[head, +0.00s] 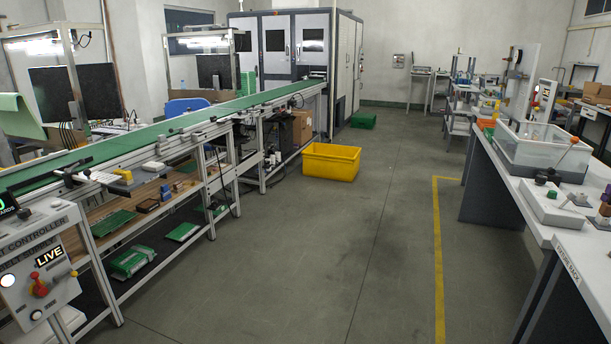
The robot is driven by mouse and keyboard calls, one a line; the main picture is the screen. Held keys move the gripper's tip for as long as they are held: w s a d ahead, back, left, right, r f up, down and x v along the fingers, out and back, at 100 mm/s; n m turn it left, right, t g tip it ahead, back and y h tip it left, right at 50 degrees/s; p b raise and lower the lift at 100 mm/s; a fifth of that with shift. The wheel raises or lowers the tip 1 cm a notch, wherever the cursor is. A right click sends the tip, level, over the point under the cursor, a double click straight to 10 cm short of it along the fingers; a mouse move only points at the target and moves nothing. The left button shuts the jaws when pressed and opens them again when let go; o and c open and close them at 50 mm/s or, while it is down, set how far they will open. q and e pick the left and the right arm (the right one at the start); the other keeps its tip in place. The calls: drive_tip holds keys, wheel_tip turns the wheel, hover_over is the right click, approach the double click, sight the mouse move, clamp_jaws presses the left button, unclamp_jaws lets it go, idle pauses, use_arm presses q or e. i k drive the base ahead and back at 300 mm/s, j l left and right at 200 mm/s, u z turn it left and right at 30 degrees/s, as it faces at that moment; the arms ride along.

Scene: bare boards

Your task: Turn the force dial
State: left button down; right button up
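No dial labelled "force" can be made out. A grey control panel (72,291) marked "CONTROLLER" and "LIVE" stands at the left edge. It carries a red knob (40,288), a lit white button (8,281) and a small dark-rimmed knob (36,314). On the right bench, a white box (548,203) has a dark knob (541,179) and a green knob (552,194) on top. I cannot tell whether any of these is the force dial. Neither of my grippers is in view.
A green conveyor (200,118) on a metal frame runs along the left. A yellow crate (331,162) stands on the floor beside it. A clear tank (545,150) sits on the right bench (500,180). The grey floor (320,260) between is open, with a yellow line (438,250).

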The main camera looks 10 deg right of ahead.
sight(541, 179)
drive_tip(key=i+z, duration=0.4)
drive_tip(key=i, duration=0.15)
drive_tip(key=i+j+z, duration=0.2)
drive_tip(key=i+z, duration=0.2)
drive_tip(key=i, duration=0.2)
drive_tip(key=i+z, duration=0.3)
drive_tip(key=i, duration=0.35)
drive_tip(key=i+j+z, duration=0.1)
drive_tip(key=i+z, duration=0.15)
drive_tip(key=i, duration=0.35)
